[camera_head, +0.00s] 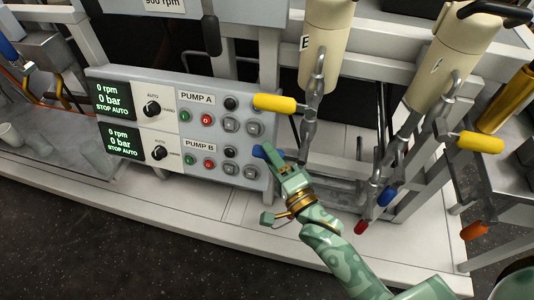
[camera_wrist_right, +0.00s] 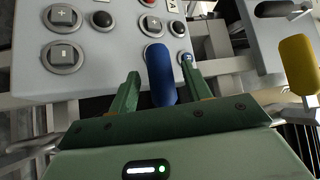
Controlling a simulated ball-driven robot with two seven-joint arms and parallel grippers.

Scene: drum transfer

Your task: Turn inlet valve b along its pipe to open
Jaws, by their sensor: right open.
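A blue valve handle (camera_head: 258,152) sticks out at the right edge of the pump panel, beside the PUMP B buttons. My right gripper (camera_head: 281,157) is at this handle, partly covering it in the head view. In the right wrist view the blue handle (camera_wrist_right: 160,76) stands between the two open fingers of the gripper (camera_wrist_right: 160,84), with a gap showing on each side. No label for inlet valve b can be read, and the valve body and pipe behind the gripper are hidden. My left gripper is not in view.
The pump panel (camera_head: 187,170) stands left of the gripper. Yellow handles (camera_head: 274,103) and (camera_head: 481,141) stick out by the cream cylinders (camera_head: 326,45) lettered E and F. A second blue handle (camera_head: 386,196) and a red one (camera_head: 361,227) hang low at the right.

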